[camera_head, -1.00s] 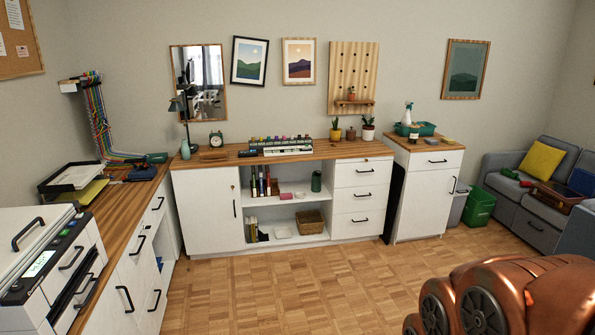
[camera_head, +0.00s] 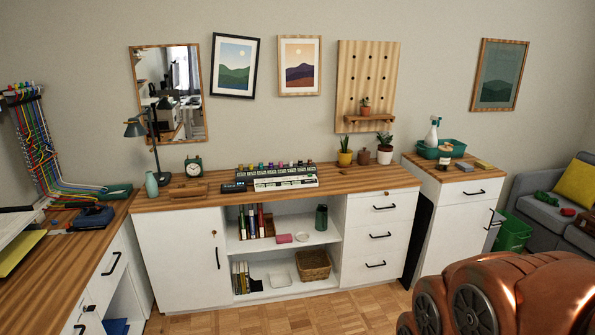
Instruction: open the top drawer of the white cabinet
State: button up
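A long white cabinet (camera_head: 180,262) with a wooden top stands along the wall. On its right end is a stack of three drawers, all shut. The top drawer (camera_head: 365,211) has a short black handle (camera_head: 384,207). A narrower, separate white cabinet (camera_head: 447,215) stands to its right, with one shut drawer (camera_head: 487,184) above a door. The pictures do not settle which white cabinet is meant. My copper-coloured arm fills the bottom right corner and hides the lower part of the narrower cabinet. My gripper is not in view.
The parquet floor (camera_head: 312,314) in front of the long cabinet is clear. A white desk with a wooden top (camera_head: 88,246) stands at left. A green bin (camera_head: 514,233) and a grey sofa (camera_head: 545,218) are at right. Plants and a keyboard stand on the long cabinet.

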aim_at(364, 211)
jog(key=i, duration=1.75)
jog(key=u, duration=3.1)
jog(key=k, duration=0.9)
jog(key=z, duration=1.8)
